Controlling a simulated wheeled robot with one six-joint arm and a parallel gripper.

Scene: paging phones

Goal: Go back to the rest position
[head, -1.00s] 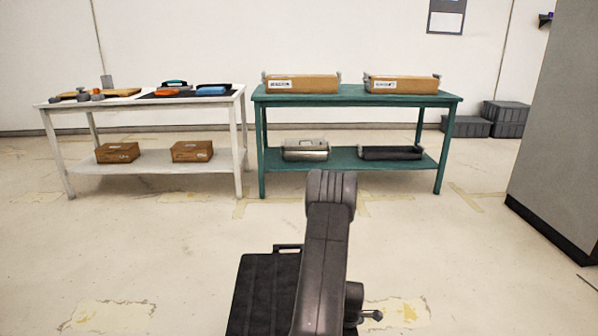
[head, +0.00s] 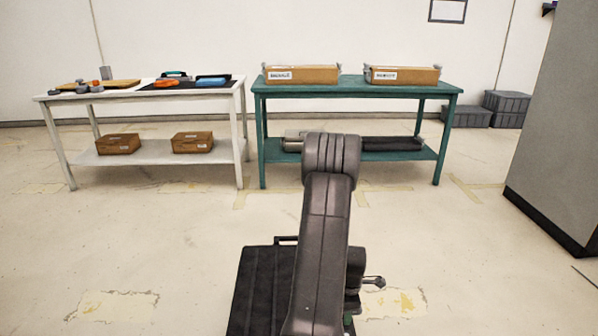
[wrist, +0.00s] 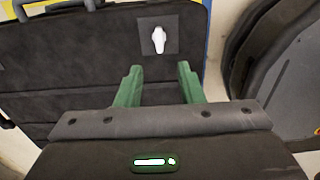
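My gripper (wrist: 158,84) shows in the wrist view with two green fingers spread apart and nothing between them. It points over the dark top of my own base. In the head view my arm rises in the middle of the picture and bends at its upper joint. The gripper itself is hidden in the head view.
A white table (head: 110,95) stands at the back left with phones (head: 213,80) and other items on top and two boxes below. A green table (head: 300,91) with two labelled boxes (head: 302,75) stands beside it. A grey cabinet (head: 555,130) is at the right. The near floor is clear.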

